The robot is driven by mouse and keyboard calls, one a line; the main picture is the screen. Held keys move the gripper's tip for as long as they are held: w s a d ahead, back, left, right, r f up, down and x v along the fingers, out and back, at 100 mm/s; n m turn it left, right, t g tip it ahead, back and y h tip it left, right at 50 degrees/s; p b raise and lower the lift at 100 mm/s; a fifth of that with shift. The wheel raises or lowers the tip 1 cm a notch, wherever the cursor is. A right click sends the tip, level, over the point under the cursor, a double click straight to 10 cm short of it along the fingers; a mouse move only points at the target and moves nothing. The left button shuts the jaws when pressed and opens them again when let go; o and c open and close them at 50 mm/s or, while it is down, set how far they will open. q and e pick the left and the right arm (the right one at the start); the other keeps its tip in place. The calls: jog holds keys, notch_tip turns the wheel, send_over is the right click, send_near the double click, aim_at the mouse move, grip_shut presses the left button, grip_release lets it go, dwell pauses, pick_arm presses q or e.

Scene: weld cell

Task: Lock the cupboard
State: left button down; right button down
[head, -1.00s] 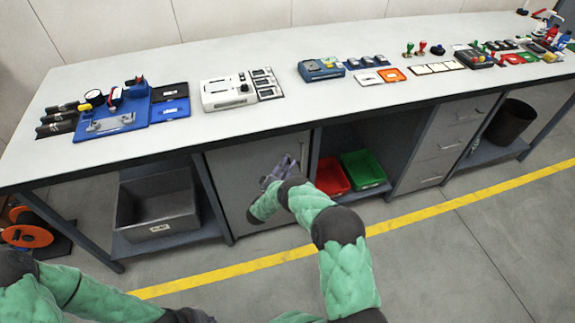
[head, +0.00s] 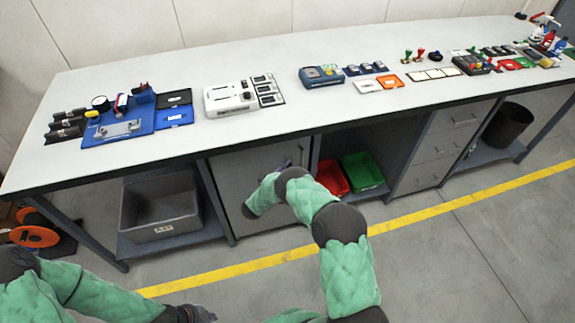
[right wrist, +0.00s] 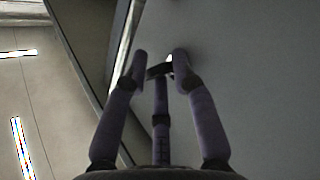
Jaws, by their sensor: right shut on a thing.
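The grey cupboard door (head: 236,185) is under the bench, left of the open bay, and looks closed. My right gripper (head: 283,168) is at its upper right part, mostly hidden by my forearm in the head view. In the right wrist view the fingers (right wrist: 160,68) close around a small dark piece with a bright spot (right wrist: 169,64) by the door face (right wrist: 250,70). I cannot tell whether this piece is a key or part of the handle. My left gripper (head: 200,314) is low at the bottom edge, partly cut off, away from the cupboard.
Red (head: 332,177) and green (head: 362,171) bins stand in the open bay right of the door. A grey bin (head: 160,208) stands on the left shelf. Drawers (head: 440,150) are further right. The bench top (head: 330,115) above overhangs; the floor in front is clear.

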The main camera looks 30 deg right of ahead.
jog(key=m+y+p, duration=0.1)
jog(key=y+p, duration=0.1)
jog(key=m+y+p, duration=0.1)
jog(key=p, duration=0.1)
jog(key=r+m+g+y+p, duration=0.1)
jog(key=m+y+p, duration=0.1)
jog(key=p, duration=0.1)
jog(key=shift+s+d+y, duration=0.15)
jog(key=shift+d+y, duration=0.1)
jog(key=shift+y, duration=0.05)
jog(key=shift+d+m+y+p, duration=0.1)
jog(key=shift+m+y+p, duration=0.4)
jog(key=shift+y+p, duration=0.4)
jog(key=shift+s+f+m+y+p, duration=0.1)
jog(key=shift+m+y+p, duration=0.4)
jog(key=shift+y, duration=0.9)
jog(key=shift+f, duration=0.1)
jog(key=c, duration=1)
grip_release()
jog(key=shift+r+y, duration=0.25)
jog(key=shift+y, duration=0.05)
